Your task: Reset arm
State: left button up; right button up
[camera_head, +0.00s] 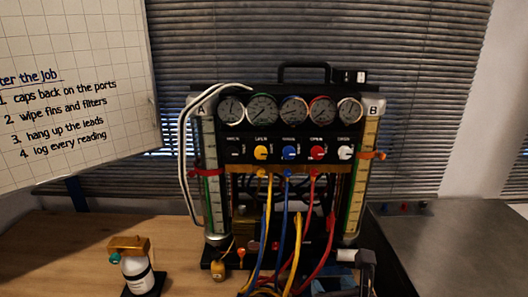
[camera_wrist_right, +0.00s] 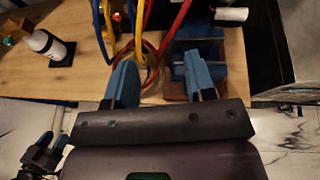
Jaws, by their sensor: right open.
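The gauge rig (camera_head: 290,145) stands upright on the wooden bench, with a row of round dials, coloured knobs and two tall tubes marked A and B. Yellow, blue and red hoses hang from its front and also show in the right wrist view (camera_wrist_right: 140,30). My right gripper (camera_wrist_right: 160,78) is open, its two blue fingers apart, with no object seen between them.
A white bottle with a brass-coloured top (camera_head: 137,268) stands on a dark pad at the left. A blue block-like object (camera_wrist_right: 210,48) lies just beyond my right fingers. A dark metal surface (camera_head: 430,235) adjoins the bench at right. A written sheet (camera_head: 70,90) hangs at left.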

jog(key=s+d+f+n+g+h, duration=0.1)
jog(key=s+d+f+n+g, duration=0.55)
jog(key=n, duration=1.05)
jog(key=s+d+f+n+g+h, duration=0.25)
jog(key=s+d+f+n, duration=0.8)
jog(key=n, duration=0.75)
pick_arm(q)
jog(key=shift+w+d+f+b, duration=0.1)
jog(key=shift+w+f+b, duration=0.45)
jog(key=shift+b, duration=0.65)
pick_arm(e)
jog(key=w+a+f+t+y, duration=0.1)
jog(key=w+f+t, duration=0.4)
jog(key=f, duration=0.5)
jog(key=shift+w+a+f+n+t+y, duration=0.2)
jog(key=shift+w+a+n+t+y, duration=0.15)
jog(key=shift+t, duration=0.75)
pick_arm(q)
jog(key=shift+r, duration=0.1)
